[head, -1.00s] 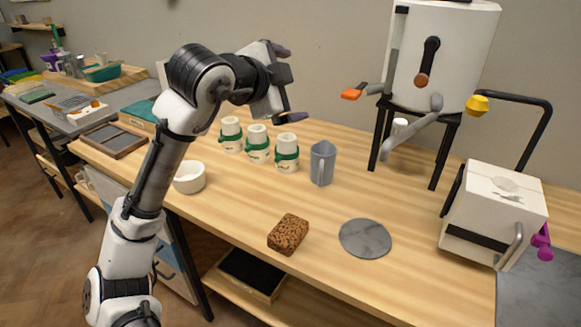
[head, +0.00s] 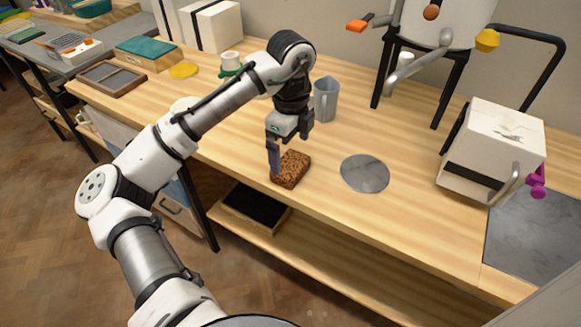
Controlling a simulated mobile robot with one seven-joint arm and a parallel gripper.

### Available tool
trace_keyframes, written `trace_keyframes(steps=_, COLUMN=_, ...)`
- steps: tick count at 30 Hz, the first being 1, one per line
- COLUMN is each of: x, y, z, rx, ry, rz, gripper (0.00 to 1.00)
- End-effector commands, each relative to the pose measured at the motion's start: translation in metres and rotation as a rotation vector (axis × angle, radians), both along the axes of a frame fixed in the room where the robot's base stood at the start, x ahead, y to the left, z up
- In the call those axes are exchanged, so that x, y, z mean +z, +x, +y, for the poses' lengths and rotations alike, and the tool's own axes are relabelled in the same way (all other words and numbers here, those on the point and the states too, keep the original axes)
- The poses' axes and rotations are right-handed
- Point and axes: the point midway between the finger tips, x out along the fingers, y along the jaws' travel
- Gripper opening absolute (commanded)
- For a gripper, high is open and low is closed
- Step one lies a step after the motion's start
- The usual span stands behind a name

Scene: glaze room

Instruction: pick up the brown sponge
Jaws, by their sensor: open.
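The brown sponge (head: 293,169) is a speckled block lying on the wooden table near its front edge, in the middle of the head view. My gripper (head: 288,153) points down right at the sponge. Its jaws are open, with one finger in front of the sponge's left end. The other finger is mostly hidden, and I cannot tell whether either finger touches the sponge.
A grey round disc (head: 365,174) lies to the right of the sponge. A grey pitcher (head: 327,99) stands behind my gripper. A white box-like device (head: 491,150) is at the right. The table's front edge (head: 330,222) is close to the sponge.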

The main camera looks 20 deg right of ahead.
Motion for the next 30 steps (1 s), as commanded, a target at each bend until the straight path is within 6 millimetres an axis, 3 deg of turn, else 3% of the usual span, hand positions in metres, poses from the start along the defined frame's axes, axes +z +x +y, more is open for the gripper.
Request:
trace_keyframes(steps=5, x=-0.013, y=-0.002, z=0.001, rx=0.000, ry=0.001, rz=0.001, gripper=1.00)
trace_keyframes(steps=12, x=-0.048, y=-0.005, z=0.003, rx=0.001, ry=-0.002, rz=0.001, gripper=1.00)
trace_keyframes(steps=21, x=-0.055, y=-0.005, z=0.002, rx=0.000, ry=-0.003, rz=-0.001, gripper=1.00)
trace_keyframes(steps=30, x=-0.055, y=-0.005, z=0.002, rx=0.000, ry=-0.003, rz=-0.001, gripper=0.63)
